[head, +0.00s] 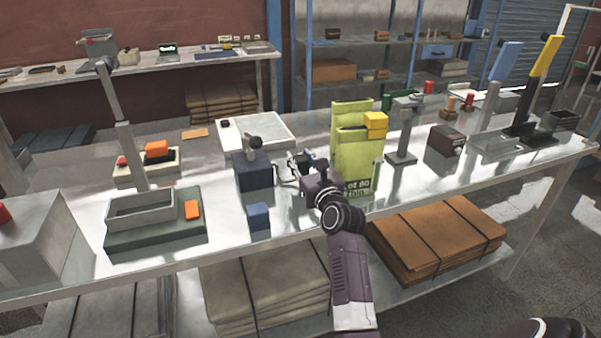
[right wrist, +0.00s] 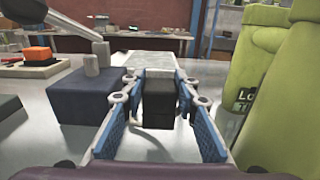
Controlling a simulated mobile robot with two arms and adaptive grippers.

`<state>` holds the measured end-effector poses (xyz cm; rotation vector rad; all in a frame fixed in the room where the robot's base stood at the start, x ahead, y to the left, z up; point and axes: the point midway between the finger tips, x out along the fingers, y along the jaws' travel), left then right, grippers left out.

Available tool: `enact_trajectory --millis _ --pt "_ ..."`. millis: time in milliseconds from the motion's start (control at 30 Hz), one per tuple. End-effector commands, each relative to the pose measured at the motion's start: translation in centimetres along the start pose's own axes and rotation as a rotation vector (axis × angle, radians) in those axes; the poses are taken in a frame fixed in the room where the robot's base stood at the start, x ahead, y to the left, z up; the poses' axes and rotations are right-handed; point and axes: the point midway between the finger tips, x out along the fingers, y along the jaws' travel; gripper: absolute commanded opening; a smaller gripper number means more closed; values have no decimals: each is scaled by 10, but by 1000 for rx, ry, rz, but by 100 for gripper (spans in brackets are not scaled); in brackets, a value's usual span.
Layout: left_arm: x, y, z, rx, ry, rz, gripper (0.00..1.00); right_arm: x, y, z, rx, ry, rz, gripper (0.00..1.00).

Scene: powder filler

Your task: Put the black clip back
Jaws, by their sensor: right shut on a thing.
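My right gripper (head: 297,170) reaches over the table, between the dark blue block and the green pouches. In the right wrist view its blue-padded fingers (right wrist: 160,110) are shut on a black block-shaped thing, which looks like the black clip (right wrist: 158,98). The clip is held level between the fingers, and the table shows below and beyond it. In the head view the gripper mostly hides the clip. My left gripper is in neither view.
Green pouches (head: 355,150), one with a yellow clip (head: 375,121), stand close right of my gripper. A dark blue block (head: 253,172) with a grey-topped post stands close left. A white tray (head: 280,132) lies behind.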

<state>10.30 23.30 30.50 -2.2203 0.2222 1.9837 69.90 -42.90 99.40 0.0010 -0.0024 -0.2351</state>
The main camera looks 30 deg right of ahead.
Motion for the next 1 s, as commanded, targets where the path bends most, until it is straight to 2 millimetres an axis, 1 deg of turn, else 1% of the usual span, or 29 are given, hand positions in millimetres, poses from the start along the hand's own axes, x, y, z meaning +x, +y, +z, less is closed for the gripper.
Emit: enact_trajectory --millis 33,100,200,400,633,667,700,800,1000 --pt "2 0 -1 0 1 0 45 -1 0 -12 -3 6 0 4" --pt "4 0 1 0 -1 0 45 0 -1 -24 -4 7 0 4" --pt "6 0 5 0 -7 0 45 0 -1 -35 -2 5 0 4" --pt "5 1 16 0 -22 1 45 0 0 -38 0 1 0 4" --pt "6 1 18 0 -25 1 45 0 0 -42 1 3 -1 4" --pt "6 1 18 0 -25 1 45 0 0 -42 0 3 -1 29" --pt "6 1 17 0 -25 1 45 0 0 -41 0 3 -1 33" --pt "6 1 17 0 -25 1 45 0 0 -41 0 3 -1 44" --pt "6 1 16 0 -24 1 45 0 0 -41 0 3 -1 45"
